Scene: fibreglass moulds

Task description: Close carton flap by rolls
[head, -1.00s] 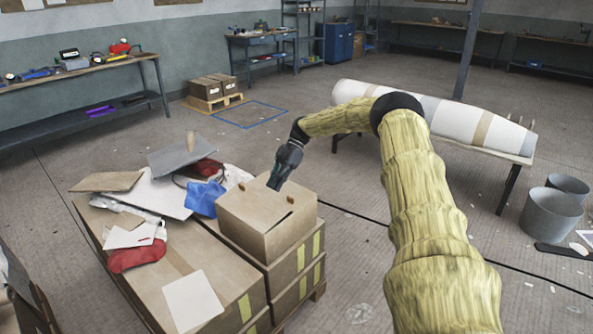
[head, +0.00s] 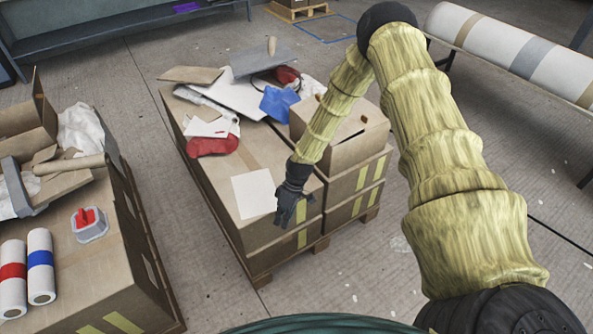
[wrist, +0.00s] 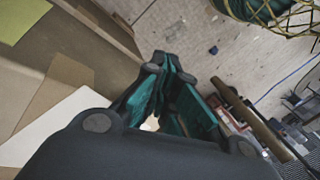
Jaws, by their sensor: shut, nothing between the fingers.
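The carton by the rolls (head: 80,260) is at the left edge of the head view. A brown flap (head: 44,103) stands raised at its far side, and more folded cardboard lies over its top. Two white rolls, one with a red band (head: 12,278) and one with a blue band (head: 40,265), are on its near part. My gripper (head: 283,218) is well to the right of this carton, over the near edge of the middle carton stack, pointing down. Its fingers (wrist: 168,70) are together and empty in the wrist view. The flap is not clearly identifiable in the wrist view.
The middle stack (head: 255,225) holds a white sheet (head: 253,194), red and blue cloths and a smaller carton (head: 345,150). Bare floor (head: 185,250) separates the two stacks.

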